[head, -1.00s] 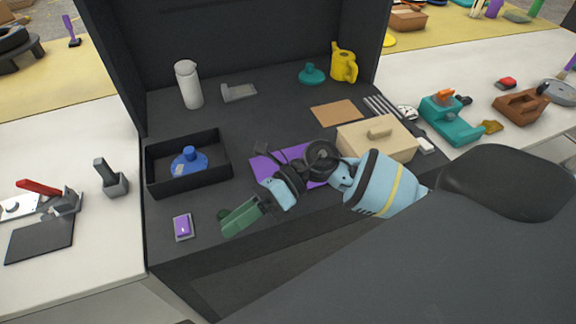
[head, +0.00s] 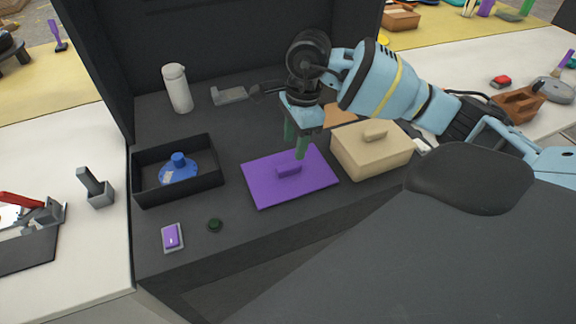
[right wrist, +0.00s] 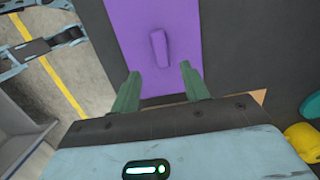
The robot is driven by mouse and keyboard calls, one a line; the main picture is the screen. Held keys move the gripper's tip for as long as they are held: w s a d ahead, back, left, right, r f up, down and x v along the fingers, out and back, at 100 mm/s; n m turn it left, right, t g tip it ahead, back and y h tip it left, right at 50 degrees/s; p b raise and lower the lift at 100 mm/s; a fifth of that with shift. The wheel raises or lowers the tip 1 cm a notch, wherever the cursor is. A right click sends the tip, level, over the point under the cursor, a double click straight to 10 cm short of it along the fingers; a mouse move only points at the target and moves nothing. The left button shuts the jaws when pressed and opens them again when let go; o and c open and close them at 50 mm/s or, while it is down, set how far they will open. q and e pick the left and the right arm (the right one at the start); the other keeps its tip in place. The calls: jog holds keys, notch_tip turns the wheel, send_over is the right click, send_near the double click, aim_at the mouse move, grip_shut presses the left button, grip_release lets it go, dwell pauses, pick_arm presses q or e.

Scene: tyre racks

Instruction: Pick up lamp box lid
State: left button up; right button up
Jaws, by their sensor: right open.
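A flat purple lid (head: 262,186) with a small raised purple handle (head: 289,170) lies on the dark worktop. It also shows in the right wrist view (right wrist: 185,25), with its handle (right wrist: 160,48) just beyond the fingers and between their lines. An open black box (head: 212,180) to its left holds a blue rounded object (head: 178,172). My right gripper (head: 295,143) is open and empty. Its green fingers point down over the far edge of the lid, apart from the handle; their exact height is unclear. The fingers also show in the right wrist view (right wrist: 160,73). My left gripper is not in view.
A beige box (head: 372,157) with a handled top stands right of the lid. A purple switch (head: 172,238) and a dark green round button (head: 215,225) are near the front edge. A white bottle (head: 177,88) stands behind the black box. A dark side wall bounds the worktop's left.

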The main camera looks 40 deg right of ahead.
aim_at(289, 166)
jog(key=shift+w+a+f+p, duration=0.1)
jog(key=shift+a+f, duration=0.1)
jog(key=shift+f, duration=0.95)
jog(key=shift+w+a+f+p, duration=0.1)
jog(key=shift+a+f, duration=0.05)
jog(key=shift+f, duration=1)
jog(key=shift+w+a+f+p, duration=0.1)
jog(key=shift+a+f, duration=0.1)
jog(key=shift+f, duration=0.95)
jog(key=shift+s, duration=0.1)
jog(key=shift+c, duration=0.2)
grip_shut()
